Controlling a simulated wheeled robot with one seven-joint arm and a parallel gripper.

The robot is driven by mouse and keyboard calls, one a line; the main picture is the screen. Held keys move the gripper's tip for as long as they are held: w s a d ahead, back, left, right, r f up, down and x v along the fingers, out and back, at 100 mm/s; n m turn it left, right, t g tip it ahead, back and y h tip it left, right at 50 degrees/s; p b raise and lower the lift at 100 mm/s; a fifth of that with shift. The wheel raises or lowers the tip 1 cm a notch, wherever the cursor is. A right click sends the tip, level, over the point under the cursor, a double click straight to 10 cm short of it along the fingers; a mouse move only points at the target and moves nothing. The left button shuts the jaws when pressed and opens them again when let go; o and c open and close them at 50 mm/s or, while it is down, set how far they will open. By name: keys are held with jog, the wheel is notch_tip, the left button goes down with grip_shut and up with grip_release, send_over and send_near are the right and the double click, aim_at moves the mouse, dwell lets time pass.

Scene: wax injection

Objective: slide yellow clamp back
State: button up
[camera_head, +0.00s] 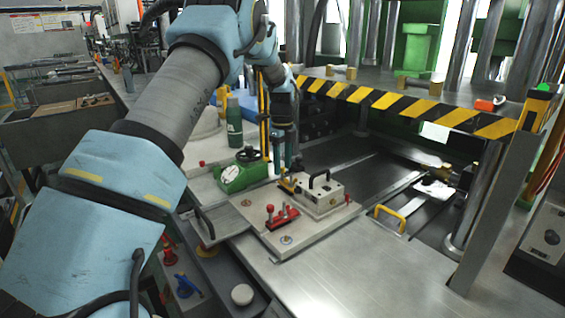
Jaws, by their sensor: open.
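The yellow clamp (288,185) is small and stands on the pale fixture plate (313,237), at the back left of the grey mold block (320,198) with its black handle. My gripper (285,165) points down from the end of my blue and grey arm, just above and around the yellow clamp in the picture. Its jaws are open. I cannot tell whether the fingers touch the clamp. A red clamp (282,217) sits on the plate in front of the block.
A yellow handle (390,218) rises from the table at right. A black-and-yellow striped bar (420,105) crosses behind. The metal tabletop (350,275) in front is clear.

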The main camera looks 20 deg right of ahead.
grip_shut()
dwell(0.4)
dwell(1.0)
